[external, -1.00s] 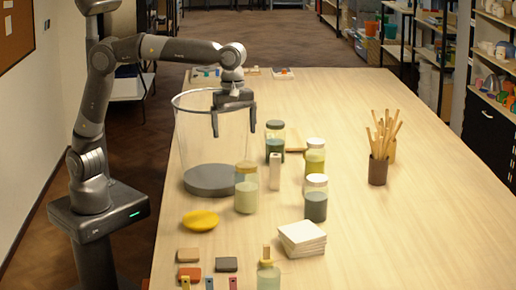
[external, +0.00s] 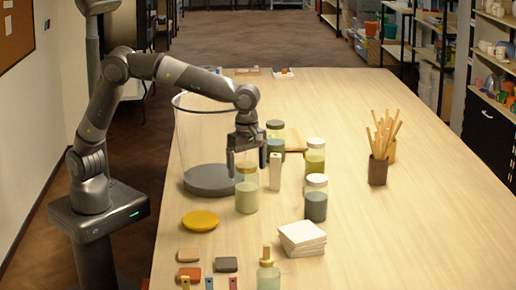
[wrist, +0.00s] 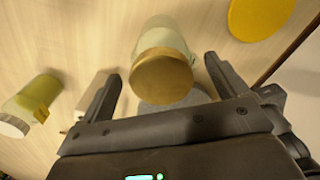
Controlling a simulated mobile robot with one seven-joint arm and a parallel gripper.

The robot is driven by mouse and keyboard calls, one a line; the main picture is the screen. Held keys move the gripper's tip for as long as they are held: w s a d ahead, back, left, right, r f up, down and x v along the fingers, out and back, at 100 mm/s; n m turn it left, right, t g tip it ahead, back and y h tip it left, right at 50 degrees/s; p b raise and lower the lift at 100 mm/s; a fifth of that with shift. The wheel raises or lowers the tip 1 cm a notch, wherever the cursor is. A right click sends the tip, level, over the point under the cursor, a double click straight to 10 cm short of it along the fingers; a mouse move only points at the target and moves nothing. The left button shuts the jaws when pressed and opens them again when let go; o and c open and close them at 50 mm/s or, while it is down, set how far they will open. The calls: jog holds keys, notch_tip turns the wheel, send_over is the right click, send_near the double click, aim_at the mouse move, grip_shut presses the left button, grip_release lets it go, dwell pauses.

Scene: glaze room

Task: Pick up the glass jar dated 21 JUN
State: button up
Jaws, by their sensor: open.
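Several glass jars stand on the table. The pale green jar with a gold lid (external: 246,197) is directly below my gripper (external: 247,169). In the wrist view this jar's lid (wrist: 164,76) lies between the two open fingers (wrist: 162,68), with no visible contact. A dark green jar (external: 276,147), a yellow-green jar with a cream lid (external: 315,161) and a grey-blue jar with a white lid (external: 316,207) stand nearby. The yellow-green contents of another jar (wrist: 40,96) show at the left of the wrist view, with a yellow tag. I cannot read a date on any jar.
A large clear bin (external: 190,140) with a grey disc stands behind my gripper to the left. A pale block (external: 275,172) stands close beside the gold-lidded jar. A yellow disc (external: 201,220), white tiles (external: 302,238) and a stick pot (external: 378,171) are around.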

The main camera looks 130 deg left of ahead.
aim_at(247, 180)
jog(key=shift+s+f, duration=0.15)
jog(key=shift+f, duration=2.55)
jog(key=shift+c, duration=0.5)
jog(key=shift+r, duration=0.1)
grip_shut()
